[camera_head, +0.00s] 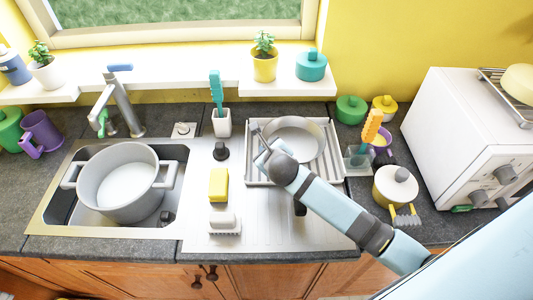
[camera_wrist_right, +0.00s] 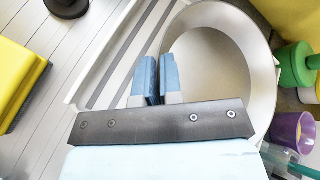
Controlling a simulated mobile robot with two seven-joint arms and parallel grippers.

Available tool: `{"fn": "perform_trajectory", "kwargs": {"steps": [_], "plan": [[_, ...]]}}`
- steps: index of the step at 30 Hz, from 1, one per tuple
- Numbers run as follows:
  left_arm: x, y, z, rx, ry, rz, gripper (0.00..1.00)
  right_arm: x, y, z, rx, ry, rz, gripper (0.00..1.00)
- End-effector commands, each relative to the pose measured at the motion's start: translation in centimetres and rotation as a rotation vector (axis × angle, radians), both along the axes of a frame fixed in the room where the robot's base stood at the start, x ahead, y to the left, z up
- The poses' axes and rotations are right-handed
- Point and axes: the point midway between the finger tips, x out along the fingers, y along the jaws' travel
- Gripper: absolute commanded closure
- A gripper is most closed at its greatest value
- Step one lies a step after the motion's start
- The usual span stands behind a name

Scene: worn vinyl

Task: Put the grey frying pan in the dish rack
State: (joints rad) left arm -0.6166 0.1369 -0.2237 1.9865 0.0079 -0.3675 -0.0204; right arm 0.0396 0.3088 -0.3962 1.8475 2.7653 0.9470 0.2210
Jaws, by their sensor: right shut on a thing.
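The grey frying pan (camera_head: 297,135) is inside the outline of the white dish rack (camera_head: 249,179), towards its back. I cannot tell whether it rests on the rack floor or is held just above it. My right gripper (camera_head: 262,149) is at the pan's left side, shut on it near the handle. In the right wrist view, my right gripper's blue fingers (camera_wrist_right: 158,80) are close together beside the pan (camera_wrist_right: 205,60), with the ribbed rack (camera_wrist_right: 130,45) on the left. The grip itself is mostly hidden. My left gripper is not in view.
A large grey pot (camera_head: 122,200) sits in the sink left of the rack. A yellow sponge (camera_head: 218,185), a brush (camera_head: 225,226) and a utensil cup (camera_head: 221,124) stand between them. A glass holder (camera_head: 357,162), a yellow pot (camera_head: 392,190) and a white oven (camera_head: 445,130) are on the right.

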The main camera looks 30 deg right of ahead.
Motion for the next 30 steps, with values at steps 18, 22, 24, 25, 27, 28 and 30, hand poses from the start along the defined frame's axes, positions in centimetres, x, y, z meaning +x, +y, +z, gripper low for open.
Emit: {"fn": "perform_trajectory", "kwargs": {"steps": [18,22,24,25,27,28,30], "plan": [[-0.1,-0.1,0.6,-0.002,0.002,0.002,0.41,0.6,-0.1,-3.3,0.0,-0.004,0.001,1.0],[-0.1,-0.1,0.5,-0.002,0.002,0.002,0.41,0.6,-0.1,-3.4,0.0,-0.003,0.001,1.0],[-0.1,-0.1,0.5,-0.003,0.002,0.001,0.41,0.6,-0.1,-3.6,0.001,0.0,0.0,0.82],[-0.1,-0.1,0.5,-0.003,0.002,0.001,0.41,0.5,-0.1,-3.6,0.001,0.0,0.0,0.75],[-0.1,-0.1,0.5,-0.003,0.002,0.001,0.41,0.5,-0.1,-3.6,0.001,0.0,0.0,0.68],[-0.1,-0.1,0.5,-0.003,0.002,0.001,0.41,0.5,-0.1,-3.6,0.001,0.0,0.0,0.68],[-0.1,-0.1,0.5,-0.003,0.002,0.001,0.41,0.6,-0.1,-3.6,0.001,0.0,0.0,0.68]]}}
